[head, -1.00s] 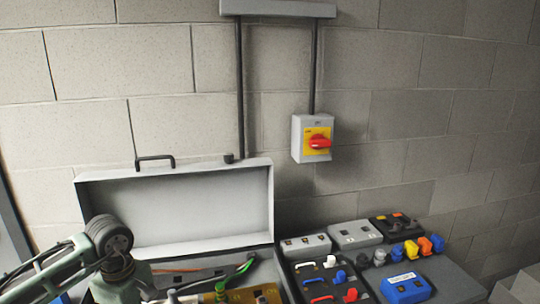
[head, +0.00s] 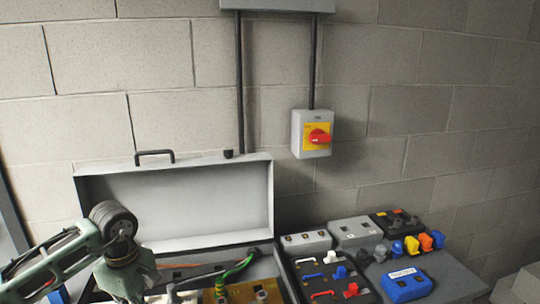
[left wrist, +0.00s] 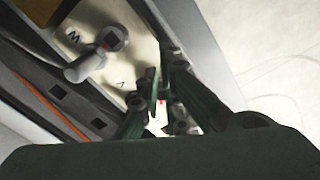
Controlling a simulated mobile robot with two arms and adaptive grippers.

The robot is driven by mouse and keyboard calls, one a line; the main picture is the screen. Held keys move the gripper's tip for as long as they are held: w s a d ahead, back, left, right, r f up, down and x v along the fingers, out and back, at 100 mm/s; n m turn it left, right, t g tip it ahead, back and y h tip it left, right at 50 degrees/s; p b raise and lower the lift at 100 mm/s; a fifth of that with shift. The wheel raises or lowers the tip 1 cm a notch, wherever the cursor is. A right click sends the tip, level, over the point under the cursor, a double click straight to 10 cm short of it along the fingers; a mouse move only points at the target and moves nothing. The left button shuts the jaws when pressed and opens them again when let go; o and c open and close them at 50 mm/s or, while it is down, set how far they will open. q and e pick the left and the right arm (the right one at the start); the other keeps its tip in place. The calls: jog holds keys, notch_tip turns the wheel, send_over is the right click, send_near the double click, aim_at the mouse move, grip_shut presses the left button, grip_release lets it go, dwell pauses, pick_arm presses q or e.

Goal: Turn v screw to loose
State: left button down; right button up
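In the left wrist view, the pale terminal plate (left wrist: 150,50) carries the letters W and V. A grey screw with a round head (left wrist: 113,37) stands beside the W. My left gripper (left wrist: 160,82) is over the plate just right of the V, its two fingers close to each other. The V screw cannot be made out; the fingers cover that spot, with a little red and white between them. Whether they grip anything is unclear. In the head view my left wrist is over the open grey box, the fingertips hidden. My right gripper is not in view.
The box's raised lid (head: 175,208) stands behind my left arm. A green cable (head: 238,268) runs into the box. On the right are several switch blocks and a blue device (head: 404,284).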

pick_arm(q)
jog(key=shift+w+d+f, duration=0.2)
jog(key=shift+w+f, duration=0.2)
jog(key=shift+w, duration=0.05)
jog(key=shift+d+b, duration=0.25)
jog(key=shift+b, duration=0.05)
jog(key=shift+r+p, duration=0.35)
jog(key=shift+r, duration=0.05)
jog(key=r+p, duration=0.2)
jog(key=r, duration=0.1)
jog(key=r+p, duration=0.1)
jog(key=r, duration=0.1)
jog(key=shift+w+r, duration=0.1)
jog(key=shift+w, duration=0.25)
jog(key=shift+w, duration=0.1)
